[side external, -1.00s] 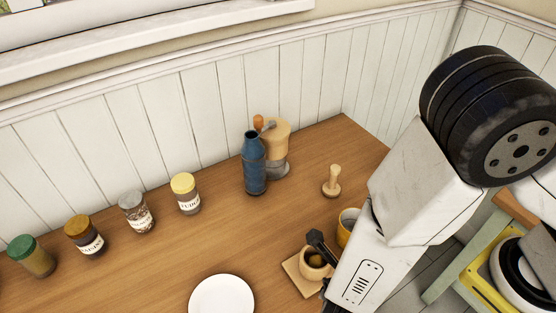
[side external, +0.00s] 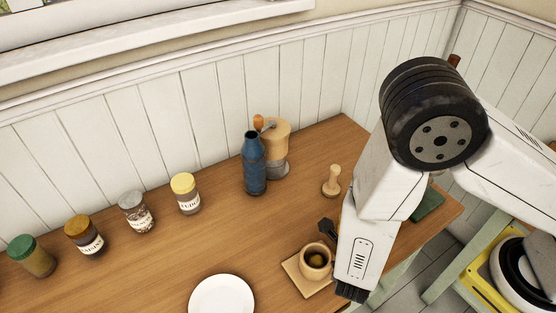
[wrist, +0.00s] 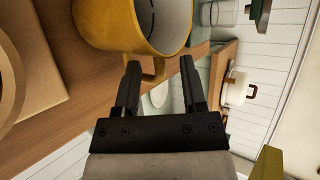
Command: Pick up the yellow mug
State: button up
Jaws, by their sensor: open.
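The yellow mug (wrist: 125,25) fills the top of the wrist view, with its handle (wrist: 157,72) toward my gripper. My gripper (wrist: 159,65) is open. The handle shows between the two black fingers, closer to the left fingertip. I cannot tell whether a finger touches it. In the side view the mug is hidden behind my arm, and only a dark part of my gripper (side external: 327,229) shows beside the arm.
A beige cup (side external: 316,260) stands on a square wooden board (side external: 294,271) close to my arm. A wooden stamp-like tool (side external: 331,184), a blue bottle (side external: 254,168) and a grinder (side external: 276,145) stand behind. A white plate (side external: 221,298) lies in front; several jars stand left.

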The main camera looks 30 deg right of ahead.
jog(key=shift+d, duration=0.1)
dwell(0.4)
grip_shut()
jog(key=shift+w, duration=0.1)
notch_tip(320, 180, up, 10)
dwell(1.1)
dwell(0.5)
